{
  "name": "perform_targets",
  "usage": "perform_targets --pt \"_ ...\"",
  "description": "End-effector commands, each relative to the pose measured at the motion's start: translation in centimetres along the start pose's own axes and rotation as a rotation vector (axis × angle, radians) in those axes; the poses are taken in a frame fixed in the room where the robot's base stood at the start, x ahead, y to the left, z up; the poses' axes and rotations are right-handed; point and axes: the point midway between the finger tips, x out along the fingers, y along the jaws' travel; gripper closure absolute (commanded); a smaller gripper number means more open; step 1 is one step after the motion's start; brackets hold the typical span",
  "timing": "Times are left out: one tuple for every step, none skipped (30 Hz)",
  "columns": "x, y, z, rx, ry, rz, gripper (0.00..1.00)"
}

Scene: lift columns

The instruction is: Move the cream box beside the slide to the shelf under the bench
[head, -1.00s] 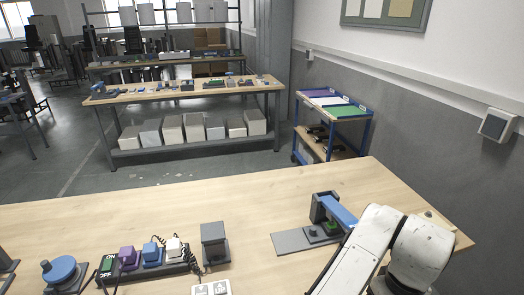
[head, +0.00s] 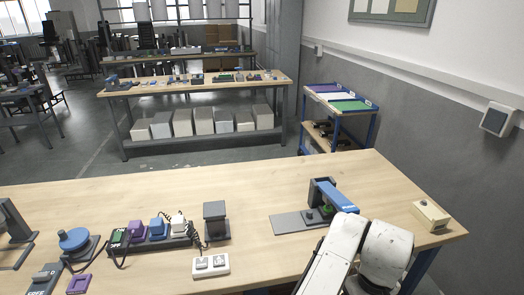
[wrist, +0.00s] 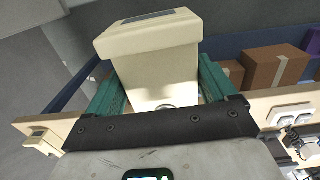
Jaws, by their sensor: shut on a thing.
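A cream box (wrist: 150,42) with a wider lid and a dark grey strip on top fills the upper middle of the wrist view. My gripper (wrist: 160,78) is shut on it, with one teal finger on each side. The box's lower end is partly hidden behind the gripper body. In the head view my gripper and this box are out of sight; only my white arm shows at the lower right. Which fixture is the slide, I cannot tell. The bench top (head: 130,200) shows in the head view; the shelf under it is not clearly visible there.
A small cream unit (head: 431,216) sits at the bench's right end. A grey fixture with a blue arm (head: 335,196) stands near my arm. Switches and a white button box (head: 211,265) are farther left. Cardboard boxes (wrist: 278,68) lie beyond my right finger in the wrist view.

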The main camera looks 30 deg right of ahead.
Motion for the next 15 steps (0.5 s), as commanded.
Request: perform_targets --pt "1.0 -0.9 -0.6 -0.022 -0.002 0.001 0.60" --pt "1.5 -1.4 -1.0 -0.033 -0.003 0.002 0.60" --pt "2.2 -2.2 -1.5 -0.049 -0.003 0.004 0.60" --pt "2.9 -2.8 -1.9 -0.061 -0.003 0.004 0.60" --pt "3.5 -3.5 -2.3 -0.074 -0.003 0.006 0.60" --pt "4.4 -4.5 -2.8 -0.094 -0.003 0.006 0.60" --pt "5.3 -5.5 -3.2 -0.109 -0.003 0.006 0.60" --pt "6.1 -6.4 -3.6 -0.126 -0.002 0.006 0.60" --pt "7.3 -7.9 -4.1 -0.149 -0.001 0.004 0.60" --pt "8.2 -9.0 -4.5 -0.166 0.000 0.003 0.60" --pt "9.0 -10.1 -4.8 -0.182 0.002 0.002 0.60" --pt "10.0 -11.4 -5.0 -0.200 0.004 0.001 0.60" --pt "10.7 -12.4 -5.2 -0.214 0.005 -0.001 0.60" --pt "11.3 -13.3 -5.3 -0.224 0.008 -0.003 0.60" --pt "12.1 -14.3 -5.4 -0.237 0.009 -0.006 0.60"
